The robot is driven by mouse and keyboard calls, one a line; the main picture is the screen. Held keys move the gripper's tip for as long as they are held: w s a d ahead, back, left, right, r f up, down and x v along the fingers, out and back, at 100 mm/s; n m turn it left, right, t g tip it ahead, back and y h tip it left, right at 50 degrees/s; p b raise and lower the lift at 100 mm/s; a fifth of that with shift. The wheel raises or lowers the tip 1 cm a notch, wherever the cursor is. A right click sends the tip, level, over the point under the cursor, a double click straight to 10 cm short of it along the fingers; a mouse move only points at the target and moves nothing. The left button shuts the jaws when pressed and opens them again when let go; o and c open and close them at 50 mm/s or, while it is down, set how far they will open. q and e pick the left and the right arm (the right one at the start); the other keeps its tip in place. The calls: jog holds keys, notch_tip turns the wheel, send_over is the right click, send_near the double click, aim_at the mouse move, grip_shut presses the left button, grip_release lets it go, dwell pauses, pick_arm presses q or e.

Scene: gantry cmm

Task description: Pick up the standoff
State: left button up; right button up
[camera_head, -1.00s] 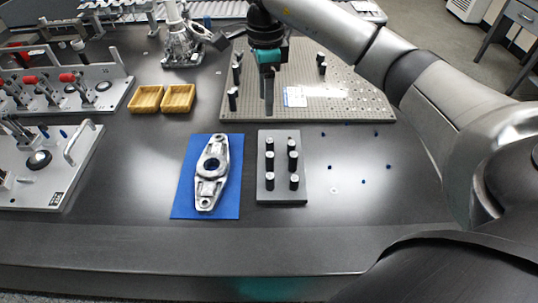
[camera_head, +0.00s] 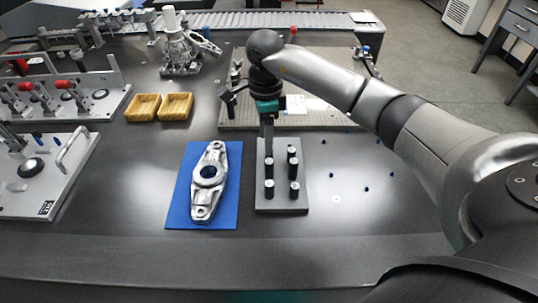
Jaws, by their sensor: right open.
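My right gripper (camera_head: 268,148) points down over the back-left part of this block. It is open, though its fingers overlap in this view. The standoff at the back left is hidden behind or between the fingers; I cannot tell whether they touch it. My left gripper is not in view.
A silver casting (camera_head: 208,180) lies on a blue mat (camera_head: 181,212) left of the block. Two yellow trays (camera_head: 143,108) sit farther back. A perforated plate (camera_head: 326,119) lies behind the block. Small blue pieces (camera_head: 366,188) lie to the right. The front table strip is clear.

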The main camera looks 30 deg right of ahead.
jog(key=f, duration=0.1)
jog(key=f+b, duration=0.1)
jog(key=f, duration=0.1)
jog(key=shift+s+d+f, duration=0.15)
jog(key=shift+s+d, duration=0.1)
jog(key=shift+s, duration=0.05)
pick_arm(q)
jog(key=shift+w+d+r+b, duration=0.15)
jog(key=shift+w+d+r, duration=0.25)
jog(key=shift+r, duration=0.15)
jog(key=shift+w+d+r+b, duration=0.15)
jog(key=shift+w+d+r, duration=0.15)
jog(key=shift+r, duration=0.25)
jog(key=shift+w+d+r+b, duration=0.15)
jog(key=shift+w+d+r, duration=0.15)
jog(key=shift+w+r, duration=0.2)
pick_arm(e)
jog(key=shift+f, duration=0.85)
jog(key=shift+c, duration=0.3)
grip_shut()
